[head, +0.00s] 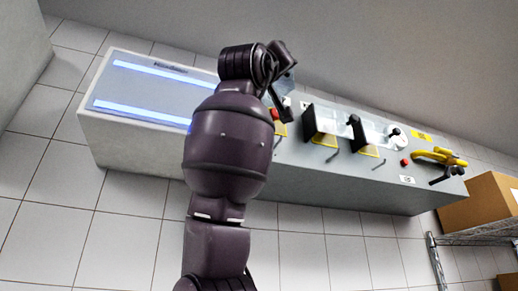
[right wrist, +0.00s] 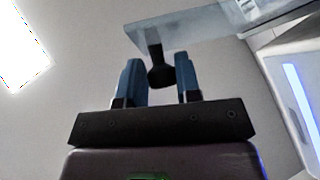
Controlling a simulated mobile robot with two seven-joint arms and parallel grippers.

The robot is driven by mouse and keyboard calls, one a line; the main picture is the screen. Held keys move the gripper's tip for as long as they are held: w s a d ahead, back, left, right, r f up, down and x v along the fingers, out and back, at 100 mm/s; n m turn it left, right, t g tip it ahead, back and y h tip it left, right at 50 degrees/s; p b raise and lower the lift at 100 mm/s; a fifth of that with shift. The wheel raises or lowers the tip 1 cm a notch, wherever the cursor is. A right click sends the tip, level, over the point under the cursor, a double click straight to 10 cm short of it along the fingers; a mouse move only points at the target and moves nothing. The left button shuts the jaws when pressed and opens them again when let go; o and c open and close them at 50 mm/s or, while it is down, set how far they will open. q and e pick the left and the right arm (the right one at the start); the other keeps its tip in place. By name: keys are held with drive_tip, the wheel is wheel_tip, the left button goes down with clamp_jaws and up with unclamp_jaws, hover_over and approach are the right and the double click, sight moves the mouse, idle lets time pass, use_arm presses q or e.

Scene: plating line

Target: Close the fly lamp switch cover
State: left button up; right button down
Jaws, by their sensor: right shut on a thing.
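A clear switch cover (right wrist: 195,32) with a dark stem and knob (right wrist: 160,75) stands raised in the right wrist view. My right gripper (right wrist: 159,82) has its two blue fingers on either side of that knob and is shut on it. In the head view, my arm blocks much of the panel's middle. A bluish clear piece (head: 287,84) shows just beside my wrist, apparently the same cover. The switch under it is hidden or too small to tell. My left gripper is not in view.
Blue light strips (head: 140,113) lie left. Cardboard boxes (head: 480,203) stand at right.

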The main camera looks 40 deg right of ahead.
drive_tip(key=w+d+n+t+y, duration=0.4)
drive_tip(key=d+n+t+y, duration=0.8)
drive_tip(key=t+y, duration=0.8)
drive_tip(key=shift+d+n+t+y+b, duration=0.3)
drive_tip(key=shift+n+b, duration=0.05)
drive_tip(key=shift+n, duration=0.25)
drive_tip(key=c, duration=1.3)
unclamp_jaws()
drive_tip(key=o, duration=0.4)
drive_tip(key=shift+w+d, duration=0.1)
drive_tip(key=shift+d, duration=0.05)
